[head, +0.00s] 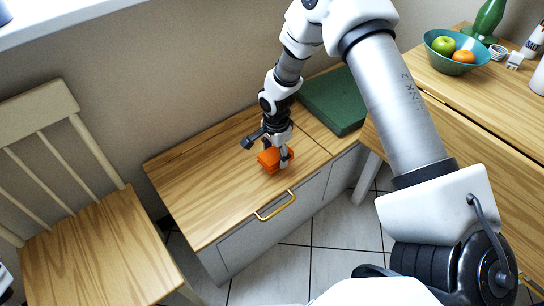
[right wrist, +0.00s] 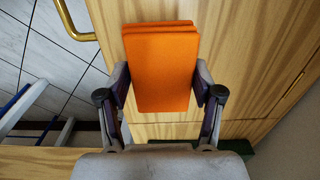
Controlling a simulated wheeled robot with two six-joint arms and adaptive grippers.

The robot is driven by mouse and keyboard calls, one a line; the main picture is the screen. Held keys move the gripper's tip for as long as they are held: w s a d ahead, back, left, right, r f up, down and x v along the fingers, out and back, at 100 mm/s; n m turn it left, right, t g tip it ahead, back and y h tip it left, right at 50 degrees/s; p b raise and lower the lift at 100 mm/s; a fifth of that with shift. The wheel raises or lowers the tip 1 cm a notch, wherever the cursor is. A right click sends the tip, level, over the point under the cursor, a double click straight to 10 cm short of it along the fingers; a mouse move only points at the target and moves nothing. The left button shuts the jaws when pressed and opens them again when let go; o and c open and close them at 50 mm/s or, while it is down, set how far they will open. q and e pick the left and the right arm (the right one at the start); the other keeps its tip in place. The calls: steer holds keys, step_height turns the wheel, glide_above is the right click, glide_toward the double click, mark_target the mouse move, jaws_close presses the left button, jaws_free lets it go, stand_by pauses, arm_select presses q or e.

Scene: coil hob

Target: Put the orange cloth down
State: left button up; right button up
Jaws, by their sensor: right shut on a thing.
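The orange cloth (head: 270,158) is a folded stack at the wooden top of a low cabinet. My right gripper (head: 285,157) reaches down to it in the head view. In the right wrist view the cloth (right wrist: 163,65) lies between the two fingers of my right gripper (right wrist: 163,92), which is shut on it. The cloth is at or just above the wood; I cannot tell whether it touches.
The low cabinet's wooden top (head: 205,185) is clear to the left of the cloth. A dark green box (head: 333,100) lies on its right end. A wooden chair (head: 95,245) stands at the left. A teal fruit bowl (head: 453,58) stands on the counter at right.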

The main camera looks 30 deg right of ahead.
mark_target(272, 158)
steer(key=shift+w+f, duration=0.25)
steer(key=shift+w, duration=0.55)
steer(key=shift+w+f+b, duration=0.15)
steer(key=shift+f+b, duration=0.15)
steer(key=shift+f, duration=0.05)
step_height(272, 158, down, 3)
steer(key=shift+r+b, duration=0.2)
steer(key=shift+b, duration=0.4)
steer(key=o, duration=1)
steer(key=shift+f, duration=0.1)
